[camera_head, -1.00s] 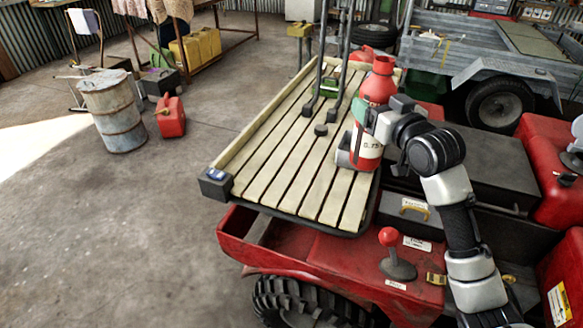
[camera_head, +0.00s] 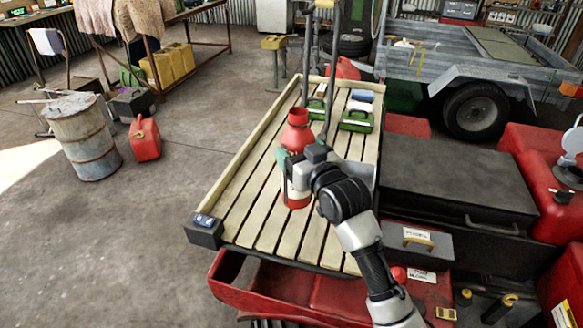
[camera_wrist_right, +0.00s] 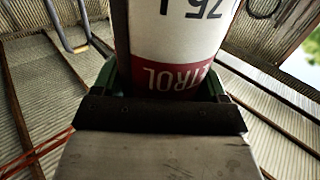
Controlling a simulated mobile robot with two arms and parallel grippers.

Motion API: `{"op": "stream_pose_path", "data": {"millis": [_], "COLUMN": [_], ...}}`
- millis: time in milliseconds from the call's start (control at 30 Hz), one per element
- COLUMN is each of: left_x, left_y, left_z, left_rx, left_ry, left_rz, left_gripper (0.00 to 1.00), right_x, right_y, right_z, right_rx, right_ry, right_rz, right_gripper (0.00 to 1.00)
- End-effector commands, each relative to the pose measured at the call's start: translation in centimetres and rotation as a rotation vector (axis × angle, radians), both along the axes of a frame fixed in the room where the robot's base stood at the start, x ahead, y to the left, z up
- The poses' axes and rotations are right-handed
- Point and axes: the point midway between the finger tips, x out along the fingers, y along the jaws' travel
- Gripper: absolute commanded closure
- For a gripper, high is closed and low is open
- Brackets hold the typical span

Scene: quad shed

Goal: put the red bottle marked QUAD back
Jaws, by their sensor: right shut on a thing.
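A red bottle (camera_head: 297,136) with a white label and red lower end is in my right gripper (camera_head: 297,165), upright over the slatted wooden rack (camera_head: 255,200). The gripper is shut around its middle. I cannot tell whether its base touches the slats. In the right wrist view the bottle (camera_wrist_right: 180,45) shows a white label with "75 L" and a red band reading "TROL". The jaws (camera_wrist_right: 160,112) flank it. I do not see a QUAD mark. My left gripper is not in view.
Green containers (camera_head: 355,121) and dark upright handles (camera_head: 331,75) stand at the rack's far end. A grey chest (camera_head: 455,180) and red bodywork lie to the right. A red jerrycan (camera_head: 145,138) and a drum (camera_head: 84,135) stand on the floor. The rack's near left is clear.

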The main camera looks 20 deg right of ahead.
Motion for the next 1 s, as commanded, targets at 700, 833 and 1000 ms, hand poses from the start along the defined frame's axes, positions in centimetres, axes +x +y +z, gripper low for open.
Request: {"op": "stream_pose_path", "data": {"millis": [700, 833, 1000], "left_x": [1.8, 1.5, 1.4], "left_y": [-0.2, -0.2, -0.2], "left_z": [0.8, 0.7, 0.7], "left_rx": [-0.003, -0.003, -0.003], "left_ry": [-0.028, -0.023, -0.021], "left_rz": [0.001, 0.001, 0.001], "left_gripper": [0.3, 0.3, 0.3], "right_x": [0.0, 0.0, 0.0], "right_y": [1.4, 1.4, 1.4], "right_z": [-4.9, -5.2, -5.1], "right_rx": [-0.001, -0.001, -0.001], "right_ry": [-0.001, -0.001, 0.0], "right_rz": [-0.001, -0.001, -0.001], "right_gripper": [0.57, 0.57, 0.02]}}
